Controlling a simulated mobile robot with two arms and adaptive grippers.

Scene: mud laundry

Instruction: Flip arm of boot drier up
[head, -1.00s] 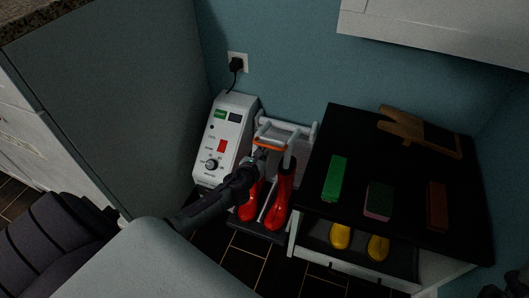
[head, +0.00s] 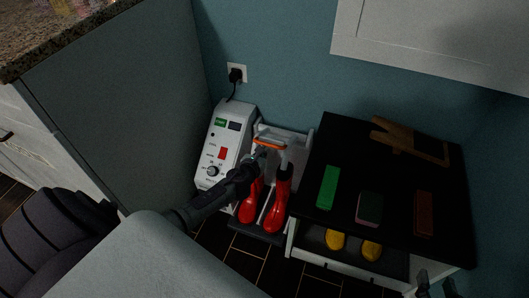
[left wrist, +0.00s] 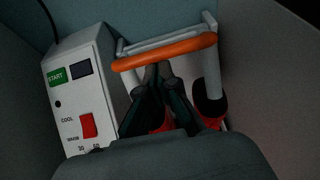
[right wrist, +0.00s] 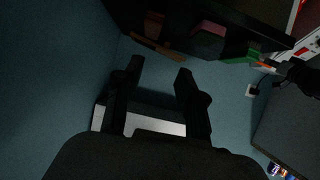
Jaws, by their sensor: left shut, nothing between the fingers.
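The boot drier (head: 223,140) is a white unit with a control panel, standing against the blue wall. Its arm is a white tube frame with an orange bar (head: 271,145), above two red boots (head: 272,208). In the left wrist view the orange bar (left wrist: 165,50) crosses in front of the white frame. My left gripper (head: 260,153) is shut and empty, its tips (left wrist: 158,72) just below the bar in that view; I cannot tell whether they touch it. My right gripper (right wrist: 159,69) is open and empty, away from the drier.
A black-topped bench (head: 335,132) stands right of the drier, with a green brush (head: 328,187), other blocks and a wooden boot jack (head: 408,140) on it. Yellow boots (head: 336,240) sit below. A grey cabinet side (head: 110,110) is close on the left.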

